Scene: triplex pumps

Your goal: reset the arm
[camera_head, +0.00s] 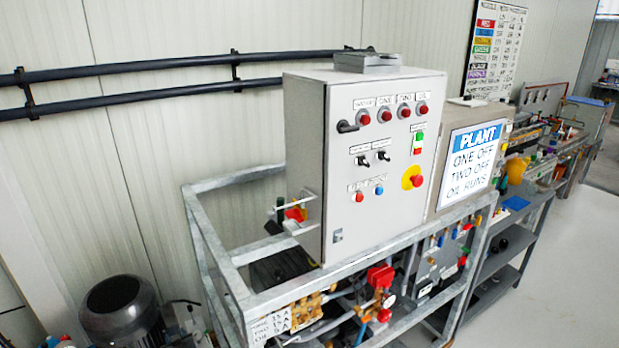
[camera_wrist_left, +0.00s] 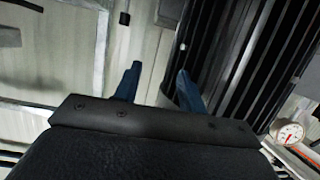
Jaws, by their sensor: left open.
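My left gripper (camera_wrist_left: 157,72) shows in the left wrist view. Its two dark blue fingers stand apart, with nothing held between them. A dark ribbed housing (camera_wrist_left: 245,55) lies beyond it to the right, and a pale panel lies behind the gap. I cannot tell how far the fingers are from these. I cannot clearly make out the left gripper in the head view. My right gripper shows in neither view.
A grey control cabinet (camera_head: 360,225) stands on a galvanised frame (camera_head: 215,245). Red-handled valves (camera_head: 380,277) sit below it. A motor (camera_head: 120,310) is at lower left. A round gauge (camera_wrist_left: 290,134) is at right in the wrist view. Clear floor (camera_head: 570,260) lies at right.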

